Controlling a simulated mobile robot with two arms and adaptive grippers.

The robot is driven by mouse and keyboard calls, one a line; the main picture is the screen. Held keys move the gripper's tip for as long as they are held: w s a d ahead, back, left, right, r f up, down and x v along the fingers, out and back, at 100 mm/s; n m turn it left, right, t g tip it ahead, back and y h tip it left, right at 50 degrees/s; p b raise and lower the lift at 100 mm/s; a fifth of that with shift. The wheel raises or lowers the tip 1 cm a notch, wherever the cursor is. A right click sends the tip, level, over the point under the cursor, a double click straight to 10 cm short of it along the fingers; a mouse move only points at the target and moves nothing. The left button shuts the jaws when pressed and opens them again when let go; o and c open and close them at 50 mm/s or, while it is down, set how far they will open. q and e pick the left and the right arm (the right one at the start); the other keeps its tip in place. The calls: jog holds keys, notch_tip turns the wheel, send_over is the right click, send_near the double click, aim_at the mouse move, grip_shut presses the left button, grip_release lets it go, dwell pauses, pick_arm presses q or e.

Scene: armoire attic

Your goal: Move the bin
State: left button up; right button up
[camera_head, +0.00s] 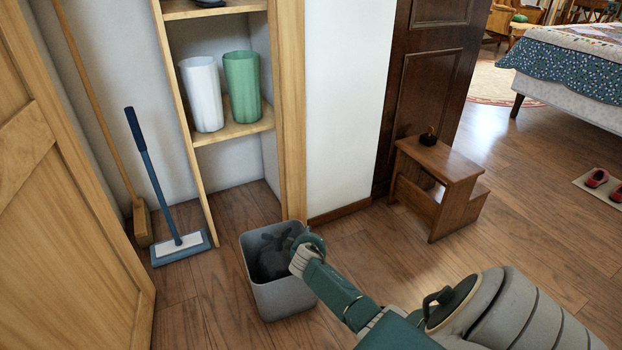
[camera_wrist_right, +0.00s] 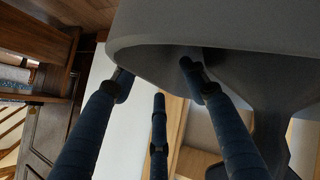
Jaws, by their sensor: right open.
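The bin (camera_head: 278,298) is a grey, open-topped square bin standing upright on the wooden floor, in front of the shelf unit. My right gripper (camera_head: 272,252) reaches in from the right over the bin's near right rim. Its dark fingers are over or inside the bin's mouth, and the dark interior makes their depth hard to judge. In the right wrist view the fingers of this gripper (camera_wrist_right: 157,86) are spread apart, close to the bin's grey wall (camera_wrist_right: 225,25). Whether they touch the wall is unclear. My left gripper is not in view.
A shelf unit (camera_head: 291,110) behind the bin holds a white container (camera_head: 201,94) and a green one (camera_head: 242,87). A blue mop (camera_head: 180,243) and a broom (camera_head: 142,222) stand left. A wooden step stool (camera_head: 436,185) stands right. Open floor lies between bin and stool.

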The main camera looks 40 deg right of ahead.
jog(key=shift+r, duration=0.1)
jog(key=v, duration=1.1)
jog(key=shift+s+a, duration=0.3)
jog(key=shift+a, duration=0.05)
jog(key=shift+r, duration=0.1)
